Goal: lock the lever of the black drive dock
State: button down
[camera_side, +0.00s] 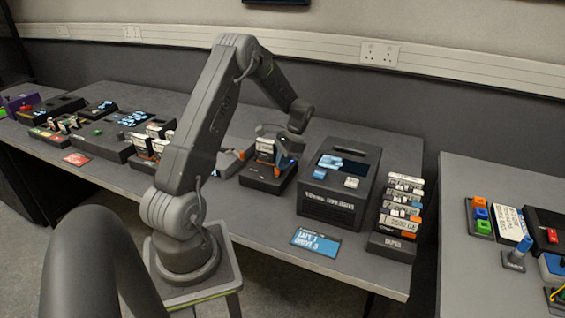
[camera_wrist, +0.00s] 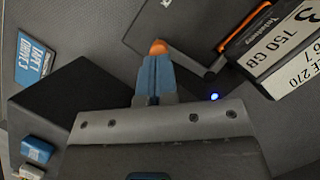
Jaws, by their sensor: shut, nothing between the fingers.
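The black drive dock (camera_side: 265,181) stands on the long grey table, left of a big black machine. A white-labelled cartridge (camera_side: 265,146) with an orange band stands upright in it. In the wrist view a cartridge (camera_wrist: 285,50) marked "750 GB" shows at the upper right, with a small blue light (camera_wrist: 214,97) near it. My gripper (camera_side: 286,161) is low beside the dock's cartridge, at its right. Its blue fingers with orange tips (camera_wrist: 157,48) are shut and empty.
The black machine (camera_side: 340,190) stands close right of the dock, with a rack of cartridges (camera_side: 401,210) beyond. A blue card (camera_side: 316,242) reading "TAPE 1 DRIVE 3" lies in front. More docks (camera_side: 112,142) crowd the table's left.

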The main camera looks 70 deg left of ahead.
jog(key=shift+s+d+f, duration=0.15)
jog(key=shift+s+f, duration=0.05)
dwell(0.4)
jog(key=v, duration=1)
jog(key=shift+d+r, duration=0.2)
jog(key=shift+d, duration=0.05)
jog(key=shift+w, duration=0.15)
